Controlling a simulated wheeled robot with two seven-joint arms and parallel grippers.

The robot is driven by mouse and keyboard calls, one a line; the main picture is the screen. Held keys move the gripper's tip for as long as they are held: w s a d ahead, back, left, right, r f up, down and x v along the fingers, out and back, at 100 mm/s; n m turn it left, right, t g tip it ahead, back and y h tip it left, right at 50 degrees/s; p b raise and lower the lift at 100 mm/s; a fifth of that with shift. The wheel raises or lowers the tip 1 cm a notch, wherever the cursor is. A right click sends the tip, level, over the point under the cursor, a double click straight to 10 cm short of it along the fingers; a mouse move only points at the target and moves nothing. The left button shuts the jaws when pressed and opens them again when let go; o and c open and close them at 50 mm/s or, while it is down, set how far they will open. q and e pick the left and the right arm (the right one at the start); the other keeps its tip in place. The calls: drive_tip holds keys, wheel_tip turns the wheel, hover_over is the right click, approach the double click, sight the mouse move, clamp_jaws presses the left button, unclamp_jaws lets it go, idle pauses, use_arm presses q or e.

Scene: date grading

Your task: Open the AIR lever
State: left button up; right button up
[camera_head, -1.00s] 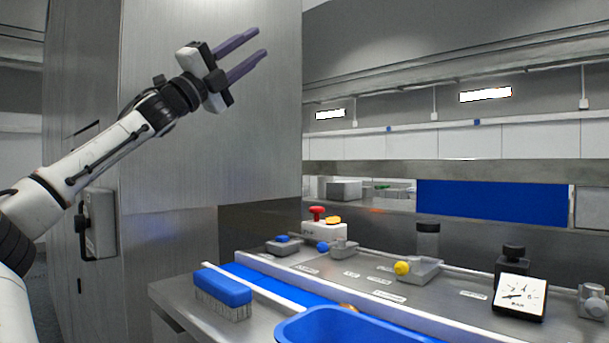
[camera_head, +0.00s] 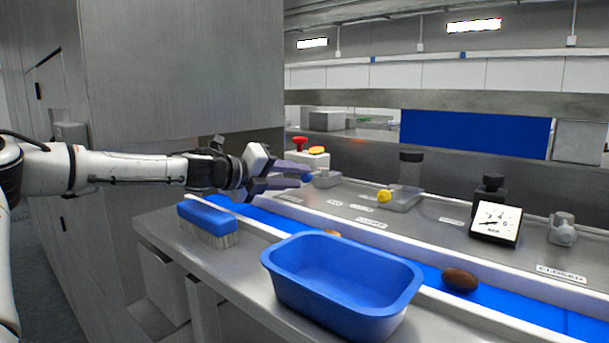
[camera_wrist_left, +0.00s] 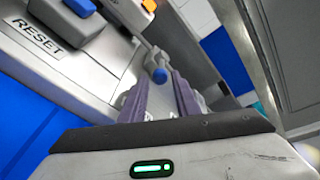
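A second lever with a yellow knob (camera_head: 384,196) stands farther right on the panel. The small label plates are too blurred to tell which lever is AIR. My right gripper is not in view.
A RESET label (camera_wrist_left: 37,36) lies beside my left gripper. A blue tub (camera_head: 340,285) and a blue brush (camera_head: 208,220) stand in front of the blue belt, which carries a brown date (camera_head: 460,280). A dial gauge (camera_head: 496,222) and red button (camera_head: 299,141) stand behind.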

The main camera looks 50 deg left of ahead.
sight(302, 177)
use_arm(q)
drive_tip(key=shift+x, duration=2)
clamp_jaws()
